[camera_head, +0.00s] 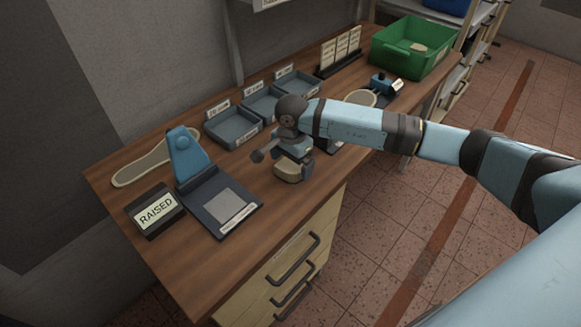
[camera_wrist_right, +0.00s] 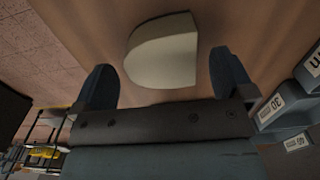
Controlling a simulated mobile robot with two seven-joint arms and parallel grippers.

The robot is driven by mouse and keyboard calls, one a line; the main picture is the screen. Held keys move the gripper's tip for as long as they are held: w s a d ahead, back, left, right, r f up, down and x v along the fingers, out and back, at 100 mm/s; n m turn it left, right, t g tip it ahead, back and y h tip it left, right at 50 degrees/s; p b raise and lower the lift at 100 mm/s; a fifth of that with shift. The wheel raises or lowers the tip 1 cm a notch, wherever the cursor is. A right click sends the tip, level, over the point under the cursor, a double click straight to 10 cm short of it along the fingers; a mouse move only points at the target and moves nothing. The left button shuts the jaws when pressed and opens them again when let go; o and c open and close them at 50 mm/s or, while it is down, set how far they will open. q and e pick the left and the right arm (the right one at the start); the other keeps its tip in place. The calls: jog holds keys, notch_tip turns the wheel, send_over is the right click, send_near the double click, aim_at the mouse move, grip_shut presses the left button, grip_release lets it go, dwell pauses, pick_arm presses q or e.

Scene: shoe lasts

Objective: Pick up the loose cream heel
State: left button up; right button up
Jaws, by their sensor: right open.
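The loose cream heel (camera_head: 289,173) is a small rounded block on the wooden table, near its front edge. My right gripper (camera_head: 293,165) is above it, open, pointing down. In the right wrist view the cream heel (camera_wrist_right: 162,50) lies between the two spread blue fingers of my right gripper (camera_wrist_right: 163,66), with a gap on each side. The fingers do not appear to touch it, and nothing is held. My left gripper is not in view.
A dark stand with a grey pad (camera_head: 222,206) and a "RAISED" sign (camera_head: 155,210) are left of the heel. Blue trays (camera_head: 233,128) line the back, beside a sole (camera_head: 140,168). A green crate (camera_head: 402,58) holds a cream piece. The table's front edge is close.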

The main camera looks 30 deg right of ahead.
jog(key=shift+f, duration=0.95)
jog(key=c, duration=1)
jog(key=shift+r, duration=0.15)
